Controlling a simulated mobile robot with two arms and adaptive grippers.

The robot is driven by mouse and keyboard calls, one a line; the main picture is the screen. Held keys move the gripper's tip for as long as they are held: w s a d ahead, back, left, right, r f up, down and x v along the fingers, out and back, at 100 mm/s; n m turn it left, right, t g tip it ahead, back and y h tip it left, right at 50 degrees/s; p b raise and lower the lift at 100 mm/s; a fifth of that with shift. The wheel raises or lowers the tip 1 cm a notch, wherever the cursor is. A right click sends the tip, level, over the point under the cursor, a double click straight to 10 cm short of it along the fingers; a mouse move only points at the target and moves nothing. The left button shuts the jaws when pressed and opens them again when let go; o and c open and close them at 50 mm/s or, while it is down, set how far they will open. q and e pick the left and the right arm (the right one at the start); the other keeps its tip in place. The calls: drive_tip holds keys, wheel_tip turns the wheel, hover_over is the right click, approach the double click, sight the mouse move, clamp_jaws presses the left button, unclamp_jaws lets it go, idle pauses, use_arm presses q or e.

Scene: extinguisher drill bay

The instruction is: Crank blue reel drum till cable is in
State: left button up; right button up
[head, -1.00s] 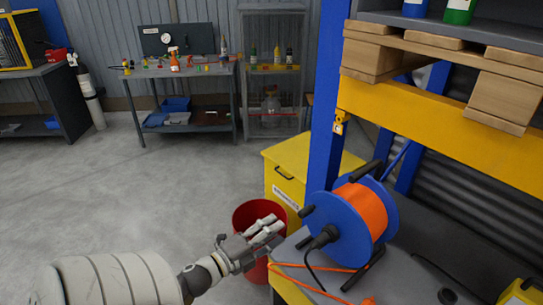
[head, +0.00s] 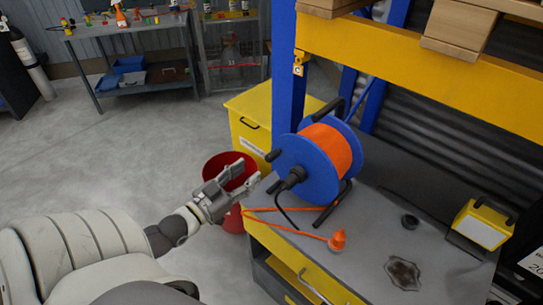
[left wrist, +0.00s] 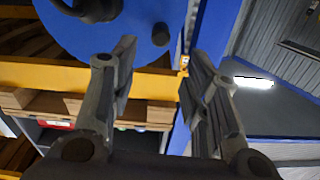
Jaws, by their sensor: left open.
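The reel has a blue drum flange (head: 303,172) and orange cable (head: 333,146) wound on it. It stands on a black frame at the bench's left end. A black crank knob (head: 273,156) sticks out of the flange, with a black plug (head: 294,178) near its centre. Loose orange cable runs over the bench to an orange end piece (head: 337,240). My left gripper (head: 248,171) is open and empty, just left of the knob and apart from it. In the left wrist view, the flange (left wrist: 140,32) and knob (left wrist: 161,35) show beyond the spread fingers. My right gripper is out of view.
A red bin (head: 224,168) stands behind and below my left gripper. A yellow box (head: 250,130) and blue post (head: 285,75) stand behind the reel.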

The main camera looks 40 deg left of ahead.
sight(267, 160)
use_arm(q)
drive_tip(key=shift+n, duration=0.7)
drive_tip(key=w, duration=0.3)
drive_tip(key=w+p, duration=0.1)
drive_tip(key=w, duration=0.6)
drive_tip(key=shift+w+d+f+p, duration=0.2)
drive_tip(key=shift+w+d+p, duration=0.1)
drive_tip(key=shift+w+d, duration=0.1)
clamp_jaws()
